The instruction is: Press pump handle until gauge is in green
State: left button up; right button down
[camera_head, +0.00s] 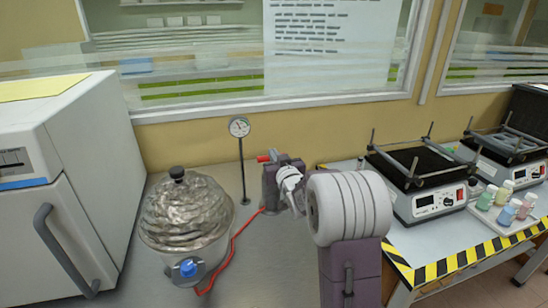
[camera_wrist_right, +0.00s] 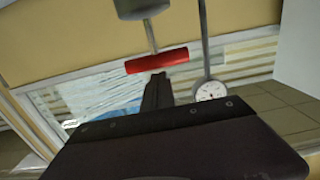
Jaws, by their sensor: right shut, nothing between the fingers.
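In the right wrist view, the red handle (camera_wrist_right: 156,61) is a horizontal bar on a thin rod from a grey cylinder (camera_wrist_right: 140,8). My shut, empty right fingers (camera_wrist_right: 157,80) point at the bar's middle, very close to it; I cannot tell whether they touch. The round white gauge (camera_head: 239,127) stands on a thin post; it also shows in the wrist view (camera_wrist_right: 210,90). Its needle and colours are too small to read. My left gripper is out of view.
A foil-covered glass vessel (camera_head: 184,215) with a blue valve (camera_head: 188,268) stands left of the pump, with a red hose (camera_head: 238,235) running between. A white oven (camera_head: 70,170) is at left. Shakers (camera_head: 430,190) and small bottles (camera_head: 507,213) stand on the right table.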

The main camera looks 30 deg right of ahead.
jog(key=shift+f, duration=0.1)
notch_tip(320, 180, down, 4)
jog(key=b, duration=0.4)
jog(key=shift+s, duration=0.1)
pick_arm(q)
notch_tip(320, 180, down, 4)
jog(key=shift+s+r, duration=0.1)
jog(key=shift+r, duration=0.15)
jog(key=shift+p, duration=0.35)
